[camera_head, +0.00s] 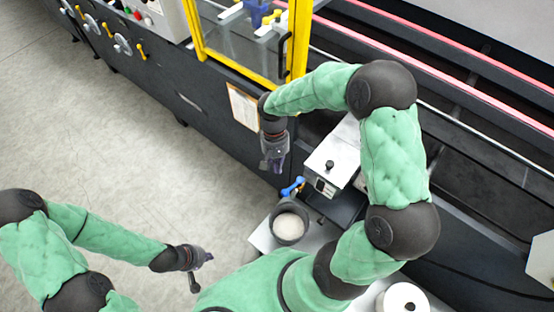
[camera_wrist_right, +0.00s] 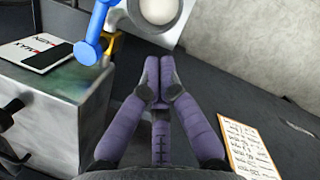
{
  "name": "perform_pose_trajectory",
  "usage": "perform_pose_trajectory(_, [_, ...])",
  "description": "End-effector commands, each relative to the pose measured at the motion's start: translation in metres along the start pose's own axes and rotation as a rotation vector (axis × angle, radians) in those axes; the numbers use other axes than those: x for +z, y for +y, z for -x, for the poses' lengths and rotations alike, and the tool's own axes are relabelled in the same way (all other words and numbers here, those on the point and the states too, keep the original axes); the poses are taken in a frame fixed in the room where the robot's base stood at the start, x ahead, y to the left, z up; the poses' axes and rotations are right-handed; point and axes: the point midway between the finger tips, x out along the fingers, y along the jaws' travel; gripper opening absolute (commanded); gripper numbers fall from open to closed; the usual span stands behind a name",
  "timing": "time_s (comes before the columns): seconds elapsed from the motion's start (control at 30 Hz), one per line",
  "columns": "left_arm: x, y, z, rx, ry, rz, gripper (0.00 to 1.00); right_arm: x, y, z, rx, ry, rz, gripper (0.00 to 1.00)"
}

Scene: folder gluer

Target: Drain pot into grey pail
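The pot is a steel box (camera_head: 333,156) with a black knob on its lid; its side also shows in the right wrist view (camera_wrist_right: 50,110). A blue valve handle (camera_head: 292,187) sits at its front by a brass-yellow fitting (camera_wrist_right: 112,45). The grey pail (camera_head: 275,231) stands just below the valve, with a round white surface inside. My right gripper (camera_head: 272,163) is left of the pot, apart from the handle; its fingertips (camera_wrist_right: 159,82) are together with nothing between them. My left gripper (camera_head: 203,269) is open and empty over the floor, left of the pail.
The dark machine body with a yellow-framed guard (camera_head: 197,30) stands behind. A posted sheet (camera_head: 243,106) hangs on its side. A white roll (camera_head: 403,299) lies at bottom right. My right arm crosses over the area right of the pot. The floor at left is clear.

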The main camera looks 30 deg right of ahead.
Motion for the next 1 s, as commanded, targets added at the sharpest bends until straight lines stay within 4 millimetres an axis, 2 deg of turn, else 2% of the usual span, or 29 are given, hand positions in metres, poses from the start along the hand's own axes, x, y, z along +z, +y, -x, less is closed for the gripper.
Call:
perform_pose_trajectory(0.03, [0.000, -0.002, -0.006, 0.000, 0.000, 0.000, 0.00, 0.000, 0.000, -0.013, 0.000, -0.003, 0.000, 0.00])
perform_pose_trajectory(0.17, [0.000, -0.005, -0.014, 0.000, 0.000, 0.000, 0.00, 0.000, 0.000, -0.038, 0.000, -0.004, 0.001, 0.00])
perform_pose_trajectory(0.4, [0.000, -0.006, -0.017, 0.000, 0.000, 0.000, 0.00, 0.027, 0.000, -0.029, 0.000, 0.001, 0.001, 0.00])
perform_pose_trajectory(0.53, [-0.001, -0.007, -0.019, 0.000, 0.000, 0.000, 0.00, 0.035, 0.000, -0.028, 0.000, 0.001, 0.001, 0.00])
perform_pose_trajectory(1.0, [-0.001, -0.007, -0.019, 0.000, 0.000, 0.000, 0.00, 0.040, 0.000, -0.027, 0.000, 0.000, 0.001, 0.00])
